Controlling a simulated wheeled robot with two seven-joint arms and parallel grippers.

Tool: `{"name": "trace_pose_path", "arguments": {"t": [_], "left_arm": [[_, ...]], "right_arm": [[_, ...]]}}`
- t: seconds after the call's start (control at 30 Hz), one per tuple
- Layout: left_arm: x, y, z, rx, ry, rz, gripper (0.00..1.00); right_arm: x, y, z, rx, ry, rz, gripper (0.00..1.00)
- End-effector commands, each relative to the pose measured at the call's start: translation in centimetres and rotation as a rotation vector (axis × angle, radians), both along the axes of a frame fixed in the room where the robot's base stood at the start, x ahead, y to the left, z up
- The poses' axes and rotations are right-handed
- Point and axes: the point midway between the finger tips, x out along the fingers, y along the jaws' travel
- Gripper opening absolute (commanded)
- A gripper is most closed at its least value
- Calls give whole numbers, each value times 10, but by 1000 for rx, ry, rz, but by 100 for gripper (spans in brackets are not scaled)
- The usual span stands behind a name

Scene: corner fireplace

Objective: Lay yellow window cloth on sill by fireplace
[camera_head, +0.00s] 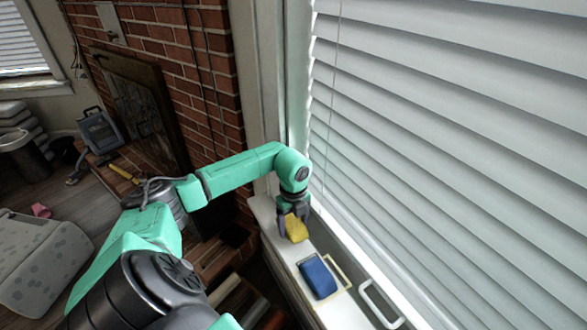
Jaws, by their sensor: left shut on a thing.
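The yellow window cloth (296,229) is a small folded bundle at the far part of the white window sill (283,252). My left gripper (293,220) is shut on it, with its fingers pointing down. The cloth is at or just above the sill; I cannot tell whether it touches. The brick fireplace (165,75) stands to the left of the sill. My right gripper is not in view.
A blue folded item (318,277) lies on the sill nearer to me, by a yellowish frame (339,271). A white handle-shaped frame (380,304) is further right. White blinds (450,130) rise along the sill's right side.

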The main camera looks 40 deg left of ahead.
Motion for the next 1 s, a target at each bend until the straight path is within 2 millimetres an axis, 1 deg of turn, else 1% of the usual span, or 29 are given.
{"name": "trace_pose_path", "arguments": {"t": [0.03,0.2,0.57,1.0], "left_arm": [[0,0,-11,0,0,0,25],[0,0,-23,0,-1,0,25],[0,0,-23,0,0,0,25],[0,0,-30,0,0,0,25]], "right_arm": [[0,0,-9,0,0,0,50],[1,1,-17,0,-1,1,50],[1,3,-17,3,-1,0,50],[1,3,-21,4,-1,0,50]]}}
